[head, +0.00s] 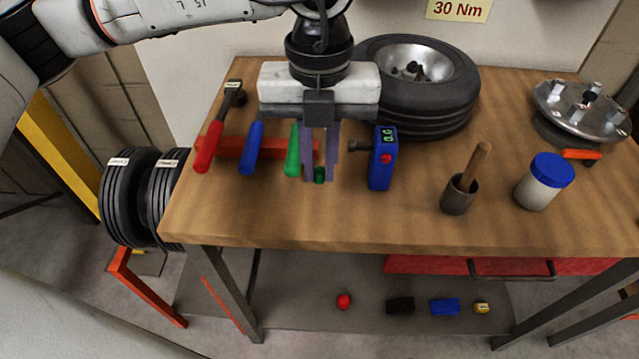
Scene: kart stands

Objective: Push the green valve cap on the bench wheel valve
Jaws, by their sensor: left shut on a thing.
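My left gripper (320,178) points down over the bench, its two purple-grey fingers shut on the small green valve cap (320,174). The cap shows low between the fingertips, in front of the red rack; whether it touches the bench top I cannot tell. The bench wheel (425,115), a black tyre with a silver rim, lies flat at the back of the bench, behind and to the right of the gripper. Its valve cannot be made out; my gripper body hides part of the tyre's left side. My right gripper is not in view.
On the wooden bench (330,220) a red rack (230,147) holds red, blue and green-handled tools left of the gripper. A blue gauge (381,160) stands close on its right. A brush pot (458,195), blue-lidded jar (545,180) and metal hub (580,110) stand further right. The front middle is clear.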

